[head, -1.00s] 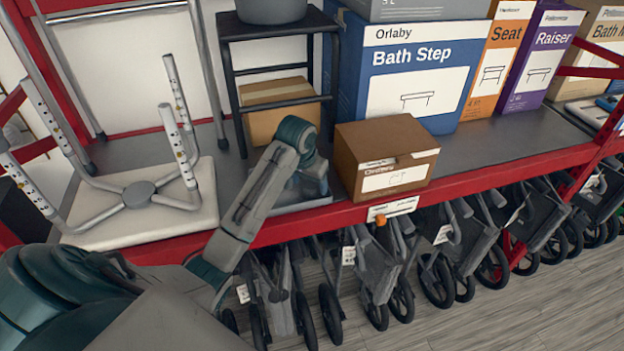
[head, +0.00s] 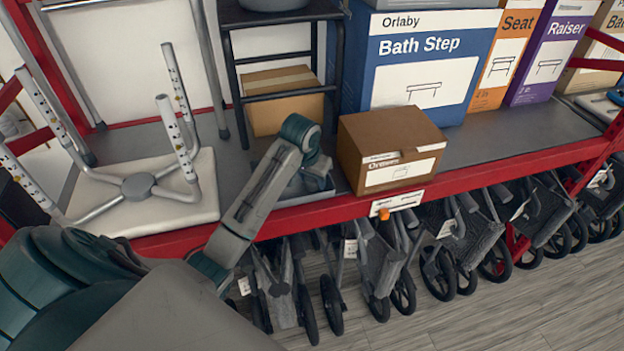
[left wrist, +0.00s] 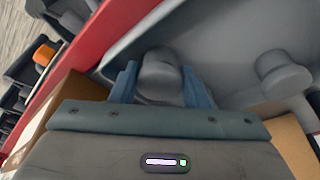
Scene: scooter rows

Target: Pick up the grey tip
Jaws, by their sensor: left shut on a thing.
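In the left wrist view, a rounded grey tip (left wrist: 160,73) sits between the two blue fingers of my left gripper (left wrist: 160,88), which is shut on it. The tip is over or in a shallow grey tray (left wrist: 225,28); I cannot tell whether it still touches the tray's floor. A second grey tip (left wrist: 284,72) stands in the tray to the right, apart from the fingers. In the head view, my left gripper (head: 318,172) reaches down into the tray (head: 275,197) on the shelf, and the tips are hidden there. My right gripper is in neither view.
A brown carton (head: 390,150) stands close to the right of the tray on the red-edged shelf (head: 480,168). A black stool (head: 232,75) is behind, an upturned white stool (head: 110,205) at left. Large boxes (head: 425,60) line the back. Folded wheeled frames stand below.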

